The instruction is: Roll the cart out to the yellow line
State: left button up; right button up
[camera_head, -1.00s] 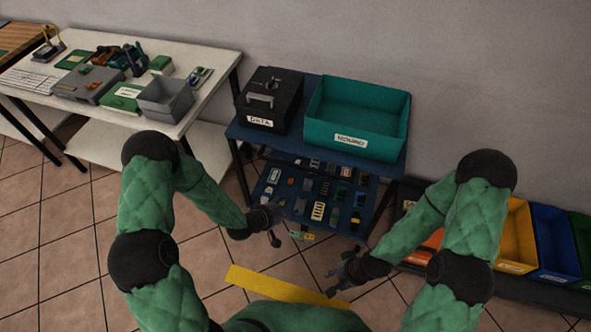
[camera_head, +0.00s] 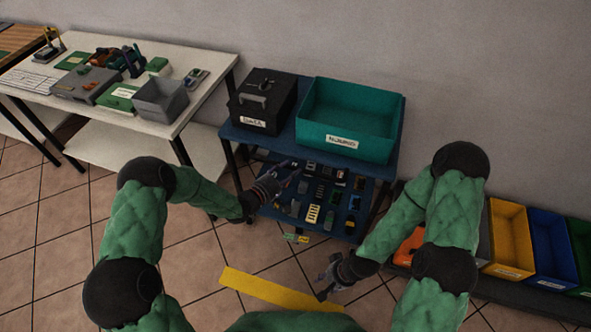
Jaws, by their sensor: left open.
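The blue cart (camera_head: 226,131) stands against the wall, with a black case (camera_head: 262,100) and a teal bin (camera_head: 348,118) on its top shelf. Its lower shelf (camera_head: 343,236) holds rows of several small items. The yellow line (camera_head: 285,291) lies on the floor in front of the cart, partly hidden by my body and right gripper. My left gripper (camera_head: 290,176) is open at the cart's front left, over the lower shelf in the picture; I cannot tell whether it touches anything. My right gripper (camera_head: 324,279) looks open and empty, above the line's right end.
A white table (camera_head: 205,98) with a grey bin (camera_head: 160,98) and tools stands left of the cart. Yellow (camera_head: 509,238) and blue (camera_head: 553,244) bins sit on a low rack at right, close to my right arm. Tiled floor is free at the lower left.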

aim_at(294, 169)
pick_arm(q)
jog(key=shift+b+x, duration=0.4)
jog(key=shift+x, duration=1.45)
grip_shut()
